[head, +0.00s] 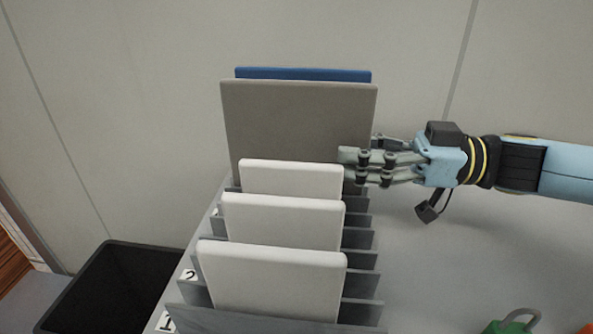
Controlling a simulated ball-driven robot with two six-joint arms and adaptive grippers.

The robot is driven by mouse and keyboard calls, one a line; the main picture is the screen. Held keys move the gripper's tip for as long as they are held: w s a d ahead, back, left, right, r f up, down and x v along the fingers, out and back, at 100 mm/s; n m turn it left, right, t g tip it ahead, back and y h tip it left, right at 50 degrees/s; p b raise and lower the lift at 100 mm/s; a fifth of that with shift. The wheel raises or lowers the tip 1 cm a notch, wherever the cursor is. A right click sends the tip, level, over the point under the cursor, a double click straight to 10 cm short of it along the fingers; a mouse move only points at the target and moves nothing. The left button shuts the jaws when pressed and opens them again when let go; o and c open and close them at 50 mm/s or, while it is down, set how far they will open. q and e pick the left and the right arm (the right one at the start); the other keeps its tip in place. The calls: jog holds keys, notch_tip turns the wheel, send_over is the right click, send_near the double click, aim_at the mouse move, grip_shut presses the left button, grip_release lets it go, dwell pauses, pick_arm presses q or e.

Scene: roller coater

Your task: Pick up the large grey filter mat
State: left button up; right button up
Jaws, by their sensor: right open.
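The large grey filter mat (290,120) stands upright in a rear slot of the grey slotted rack (362,260). It is taller and wider than the white mats in front of it, and they hide its lower part. My right gripper (350,165) comes in from the right and is open. Its fingertips are at the mat's lower right edge in the picture; I cannot tell whether they touch it. My left gripper is not in view.
A blue mat (305,74) stands just behind the grey one. White mats (290,178) (282,222) (270,280) stand in front. A black bin (110,290) is at lower left. A green object (510,325) lies at lower right. The surface right of the rack is mostly clear.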

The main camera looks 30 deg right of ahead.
aim_at(316, 147)
jog(key=shift+r+b+x, duration=0.15)
jog(key=shift+b+x, duration=0.15)
jog(key=shift+x, duration=1.05)
jog(key=shift+r+b+x, duration=0.1)
jog(key=shift+b+x, duration=0.2)
jog(key=shift+x, duration=1.05)
jog(key=shift+w+d, duration=0.1)
jog(key=shift+c, duration=0.5)
grip_shut()
